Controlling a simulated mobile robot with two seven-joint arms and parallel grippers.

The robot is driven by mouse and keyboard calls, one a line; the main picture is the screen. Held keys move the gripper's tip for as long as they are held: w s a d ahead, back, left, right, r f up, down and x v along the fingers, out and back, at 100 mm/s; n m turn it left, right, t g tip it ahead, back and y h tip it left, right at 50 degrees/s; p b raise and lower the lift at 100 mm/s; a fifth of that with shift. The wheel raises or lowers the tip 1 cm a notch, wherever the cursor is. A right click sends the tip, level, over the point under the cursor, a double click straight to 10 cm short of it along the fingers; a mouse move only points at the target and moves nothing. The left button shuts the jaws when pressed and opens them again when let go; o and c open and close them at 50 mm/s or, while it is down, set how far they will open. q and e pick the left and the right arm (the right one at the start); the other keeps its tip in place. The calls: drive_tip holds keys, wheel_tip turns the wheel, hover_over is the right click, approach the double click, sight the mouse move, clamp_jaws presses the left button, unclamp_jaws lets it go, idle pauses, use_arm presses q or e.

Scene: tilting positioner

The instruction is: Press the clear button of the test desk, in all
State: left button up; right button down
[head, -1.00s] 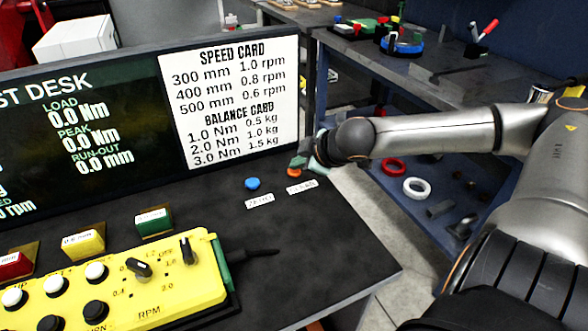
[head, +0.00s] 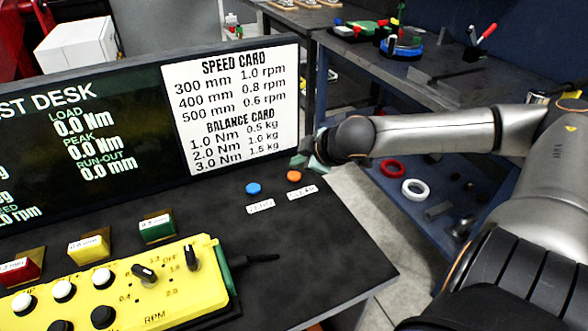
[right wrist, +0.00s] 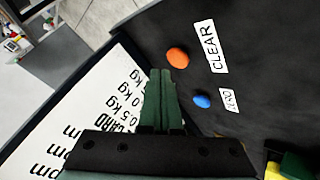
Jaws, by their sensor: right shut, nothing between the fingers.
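The clear button is the orange round one (head: 294,176) on the dark top of the test desk (head: 330,235). In the right wrist view the orange button (right wrist: 178,58) lies beside a white label reading CLEAR (right wrist: 210,46). The height of the fingertips over the desk is hard to tell. My left gripper is not in view.
A blue button (head: 253,188) with its own label sits left of the orange one. The upright display panel (head: 90,140), with load, peak and run-out at zero, and the speed card (head: 230,105) stand behind. A yellow control box (head: 195,300) is at the front left.

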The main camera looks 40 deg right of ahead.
sight(298, 177)
drive_tip(key=shift+r+p, duration=2.05)
drive_tip(key=shift+r, duration=0.2)
